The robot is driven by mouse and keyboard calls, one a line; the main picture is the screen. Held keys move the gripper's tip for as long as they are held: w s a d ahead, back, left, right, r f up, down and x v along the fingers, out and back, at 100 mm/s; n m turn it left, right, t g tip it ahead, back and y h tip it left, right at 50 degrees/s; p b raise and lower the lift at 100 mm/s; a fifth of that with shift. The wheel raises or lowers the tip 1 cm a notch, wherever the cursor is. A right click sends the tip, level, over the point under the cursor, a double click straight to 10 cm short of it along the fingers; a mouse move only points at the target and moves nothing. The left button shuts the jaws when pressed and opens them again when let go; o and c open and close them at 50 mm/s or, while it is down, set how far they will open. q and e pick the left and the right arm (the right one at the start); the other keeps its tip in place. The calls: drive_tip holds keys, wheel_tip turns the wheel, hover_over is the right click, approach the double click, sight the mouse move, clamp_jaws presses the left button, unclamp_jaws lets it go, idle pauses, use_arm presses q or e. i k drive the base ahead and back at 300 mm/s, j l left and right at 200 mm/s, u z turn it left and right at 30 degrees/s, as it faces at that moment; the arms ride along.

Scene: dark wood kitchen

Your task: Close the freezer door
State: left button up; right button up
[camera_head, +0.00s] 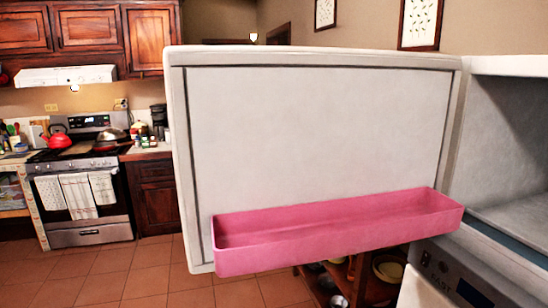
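The freezer door (310,130) is white and stands wide open across the middle of the view, its inner face towards me. A pink shelf bin (340,235) runs along its lower part and looks empty. The door joins the white freezer body (500,66) at the right, and part of the freezer's interior (505,140) shows there. Neither of my grippers is in view.
A panel with a dark display (472,293) lies below the freezer at the lower right. A wooden shelf (362,285) with bowls shows under the door. At the left are a stove (85,190) and cabinets (157,197). The tiled floor (120,275) at the lower left is clear.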

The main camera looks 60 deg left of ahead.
sight(283, 156)
drive_tip(key=k+j+z, duration=0.15)
drive_tip(key=j, duration=0.35)
drive_tip(key=k+j+z, duration=0.15)
drive_tip(key=k+j, duration=0.15)
drive_tip(key=j, duration=0.15)
drive_tip(key=k+j+z, duration=0.1)
drive_tip(key=k+j, duration=0.2)
drive_tip(key=j, duration=0.15)
drive_tip(key=k+j+z, duration=0.15)
drive_tip(key=j, duration=0.3)
drive_tip(key=k, duration=0.1)
